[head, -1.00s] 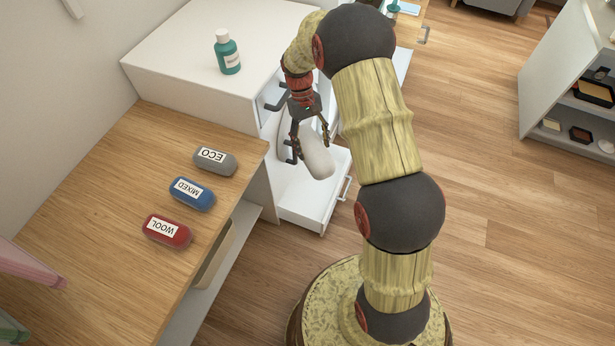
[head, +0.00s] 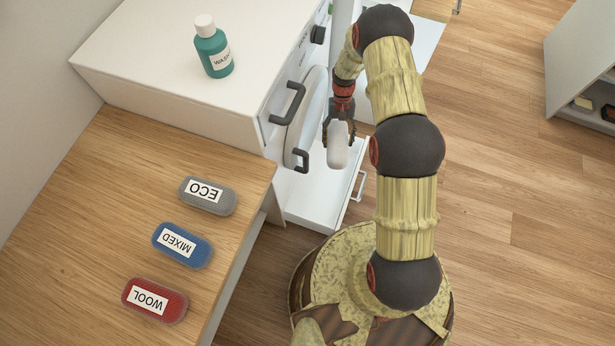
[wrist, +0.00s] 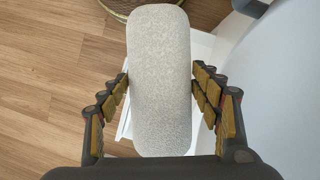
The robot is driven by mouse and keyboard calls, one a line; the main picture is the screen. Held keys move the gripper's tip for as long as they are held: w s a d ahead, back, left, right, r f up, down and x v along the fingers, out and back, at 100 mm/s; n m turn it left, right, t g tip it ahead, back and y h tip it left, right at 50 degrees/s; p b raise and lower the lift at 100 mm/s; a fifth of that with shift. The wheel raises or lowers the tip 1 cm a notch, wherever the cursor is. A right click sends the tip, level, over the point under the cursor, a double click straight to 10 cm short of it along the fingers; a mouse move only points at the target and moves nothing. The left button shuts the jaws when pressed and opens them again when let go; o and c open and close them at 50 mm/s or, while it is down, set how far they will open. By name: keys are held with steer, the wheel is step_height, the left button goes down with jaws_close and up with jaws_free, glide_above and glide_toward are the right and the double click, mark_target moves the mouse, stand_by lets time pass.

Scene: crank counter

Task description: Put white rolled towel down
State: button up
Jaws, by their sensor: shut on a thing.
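The white rolled towel (head: 338,147) is held in my gripper (head: 339,128), in front of the white washing machine. In the wrist view the towel (wrist: 160,75) lies lengthwise between the two fingers of my gripper (wrist: 160,90), which are shut on its sides. The towel hangs above an open white drawer (head: 322,190) low on the machine's front. The wrist view shows a white edge of the drawer under the towel, mostly hidden by it.
The white machine (head: 150,70) has dark handles and a round door; a teal bottle (head: 214,52) stands on top. A wooden counter (head: 110,190) holds grey ECO (head: 208,196), blue MIXED (head: 182,245) and red WOOL (head: 155,300) blocks. Wooden floor (head: 490,180) is clear at right.

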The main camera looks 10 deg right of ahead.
steer(key=w+f+m+t+y+b, duration=0.1)
steer(key=w+f+m+b, duration=0.25)
steer(key=f, duration=0.95)
steer(key=w+f+m+t+y+b, duration=0.15)
steer(key=f+m, duration=0.25)
steer(key=f, duration=0.9)
steer(key=w+f+m+t+y+b, duration=0.1)
steer(key=w+f+m+b, duration=0.25)
steer(key=f, duration=0.85)
steer(key=w+f+m+t+b, duration=0.2)
steer(key=w+f+m, duration=0.2)
steer(key=f+m, duration=0.25)
steer(key=m+t+p, duration=0.2)
steer(key=m, duration=0.2)
glide_above(307, 189)
steer(key=f, duration=0.1)
steer(key=shift+f+g+h+b, duration=0.45)
steer(key=shift+f+b, duration=0.5)
steer(key=shift+f, duration=0.9)
steer(key=shift+f, duration=0.15)
steer(key=o, duration=1.3)
